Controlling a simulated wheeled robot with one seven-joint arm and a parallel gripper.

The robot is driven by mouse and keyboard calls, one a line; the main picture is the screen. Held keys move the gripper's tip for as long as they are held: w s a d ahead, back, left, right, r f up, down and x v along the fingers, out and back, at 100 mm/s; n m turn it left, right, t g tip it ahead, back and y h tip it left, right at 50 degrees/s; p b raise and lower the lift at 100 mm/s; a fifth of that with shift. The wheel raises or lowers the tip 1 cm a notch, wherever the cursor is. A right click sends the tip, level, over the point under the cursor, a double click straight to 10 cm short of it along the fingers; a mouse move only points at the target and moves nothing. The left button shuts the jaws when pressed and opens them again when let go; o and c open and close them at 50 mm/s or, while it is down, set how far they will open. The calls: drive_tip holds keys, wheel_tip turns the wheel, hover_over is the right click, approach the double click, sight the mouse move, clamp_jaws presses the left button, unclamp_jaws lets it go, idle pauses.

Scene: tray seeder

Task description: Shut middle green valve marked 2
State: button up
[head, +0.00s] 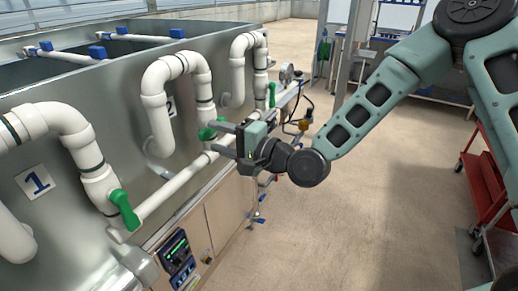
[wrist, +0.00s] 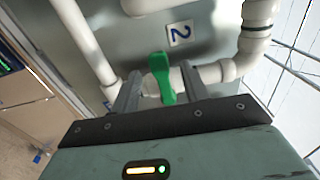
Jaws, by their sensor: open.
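The middle green valve handle (head: 208,132) sits on white piping beside the plate marked 2 (head: 170,106), partly hidden by my gripper (head: 223,139). In the wrist view the green handle (wrist: 161,76) stands between the two fingers of my open gripper (wrist: 160,82), with a gap on each side. The handle lies across the white pipe, roughly along the finger direction. The plate marked 2 (wrist: 180,33) is just beyond it on the metal tank wall.
A green valve (head: 124,210) by the plate marked 1 (head: 37,182) is at the near left. Another green valve (head: 272,94) is farther back. A control box (head: 178,255) is below the pipes. A red cart (head: 490,175) stands right; the floor between is clear.

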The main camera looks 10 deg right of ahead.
drive_tip(key=p+v, duration=1)
drive_tip(key=v, duration=0.5)
drive_tip(key=shift+s+d, duration=0.2)
drive_tip(key=shift+p, duration=0.3)
drive_tip(key=s+a+f+n+g+h, duration=0.2)
drive_tip(key=s+f+n+g+h, duration=0.25)
drive_tip(key=n+g+h, duration=0.45)
drive_tip(key=s+d+r+n+g+h, duration=0.1)
drive_tip(key=s+r+n+h, duration=0.1)
drive_tip(key=s+r, duration=0.4)
drive_tip(key=s+d+r+n+g+h, duration=0.1)
drive_tip(key=s+d+r+n+h, duration=0.1)
drive_tip(key=s+r+n, duration=0.2)
drive_tip(key=s+r, duration=0.3)
drive_tip(key=s, duration=0.2)
drive_tip(key=shift+d+n+h, duration=0.25)
drive_tip(key=shift+n+h, duration=0.05)
